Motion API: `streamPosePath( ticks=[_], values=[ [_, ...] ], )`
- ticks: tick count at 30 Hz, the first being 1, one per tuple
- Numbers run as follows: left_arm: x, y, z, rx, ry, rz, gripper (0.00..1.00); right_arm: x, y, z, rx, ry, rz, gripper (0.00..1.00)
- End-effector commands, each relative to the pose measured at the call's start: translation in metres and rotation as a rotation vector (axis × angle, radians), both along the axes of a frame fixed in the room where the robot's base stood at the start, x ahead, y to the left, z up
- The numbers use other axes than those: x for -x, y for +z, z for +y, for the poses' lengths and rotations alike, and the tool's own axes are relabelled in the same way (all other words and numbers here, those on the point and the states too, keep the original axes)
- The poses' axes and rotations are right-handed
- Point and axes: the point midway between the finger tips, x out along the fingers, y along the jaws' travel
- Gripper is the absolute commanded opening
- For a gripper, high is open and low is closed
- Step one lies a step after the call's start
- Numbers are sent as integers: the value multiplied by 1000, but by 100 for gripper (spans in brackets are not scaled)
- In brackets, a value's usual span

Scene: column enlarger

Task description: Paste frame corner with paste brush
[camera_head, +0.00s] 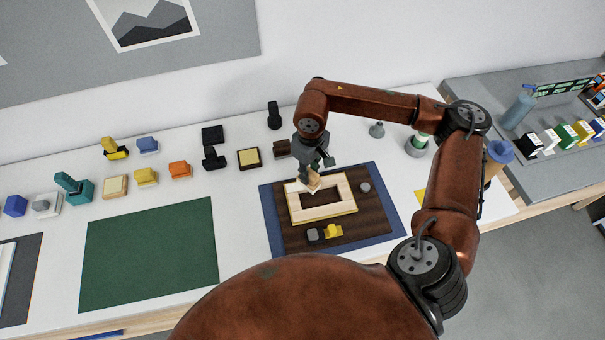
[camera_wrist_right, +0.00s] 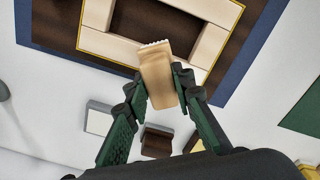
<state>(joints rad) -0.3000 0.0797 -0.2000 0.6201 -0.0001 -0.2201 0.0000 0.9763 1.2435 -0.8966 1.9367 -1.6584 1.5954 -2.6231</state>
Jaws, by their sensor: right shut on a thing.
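The cream rectangular frame (camera_head: 345,208) lies flat on a dark brown board (camera_head: 378,212) on a blue mat (camera_head: 268,206). My right gripper (camera_head: 312,177) is over the far side of the frame, left of its middle. It is shut on the tan paste brush (camera_wrist_right: 160,78), whose pale toothed tip points at the frame. In the right wrist view the tip overlaps the near rail of the frame (camera_wrist_right: 115,48); I cannot tell whether it touches. My right gripper's fingers (camera_wrist_right: 160,92) clasp both sides of the brush. My left gripper is not in view.
Several small blocks and tools stand behind and left. The green mat (camera_head: 150,252) is clear.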

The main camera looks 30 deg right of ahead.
Motion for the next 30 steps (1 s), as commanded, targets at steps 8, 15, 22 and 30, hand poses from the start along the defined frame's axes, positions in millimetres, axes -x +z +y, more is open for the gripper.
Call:
streamPosePath(
  ticks=[8, 15, 22, 30],
  values=[
    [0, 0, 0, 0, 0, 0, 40, 1, 0, -2, 0, -1, 0, 0],
    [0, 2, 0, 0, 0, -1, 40, 0, 5, -2, 0, -1, -1, 0],
    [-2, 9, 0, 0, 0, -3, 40, 0, 23, -2, 1, -1, -1, 0],
    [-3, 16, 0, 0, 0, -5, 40, 0, 43, -2, 0, -1, -1, 0]
  ],
)
